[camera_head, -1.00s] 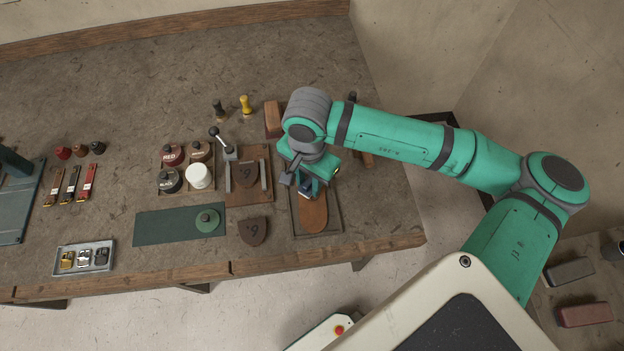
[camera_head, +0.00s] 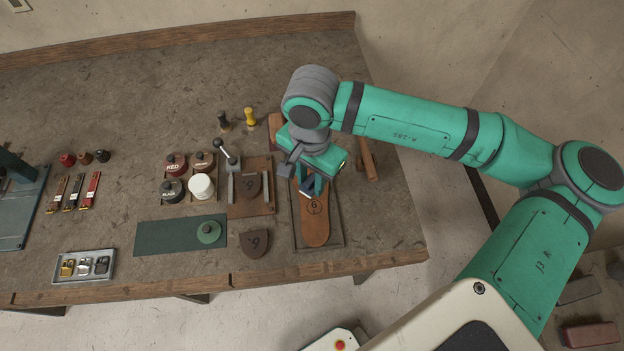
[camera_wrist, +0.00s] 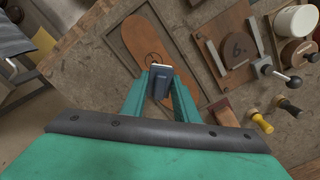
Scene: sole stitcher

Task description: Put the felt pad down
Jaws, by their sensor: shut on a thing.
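My gripper (camera_head: 308,185) is shut on the felt pad (camera_wrist: 161,82), a small dark blue-grey block with a pale lower edge. The pad also shows, partly hidden by the fingers, in the head view (camera_head: 307,188). It is held over the upper part of a brown leather sole (camera_head: 315,225). The sole lies in a shallow tray (camera_head: 337,240) and bears a round mark near the pad; it also shows in the wrist view (camera_wrist: 143,34). The pad looks raised above the sole, but the exact gap cannot be told.
Left of the tray are a wooden jig (camera_head: 236,206) with a lever, a loose heel piece (camera_head: 255,243), several pots, and a green mat (camera_head: 165,236) with a green knobbed disc (camera_head: 208,232). A yellow-handled tool (camera_head: 250,117) stands behind. The table's front edge is close.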

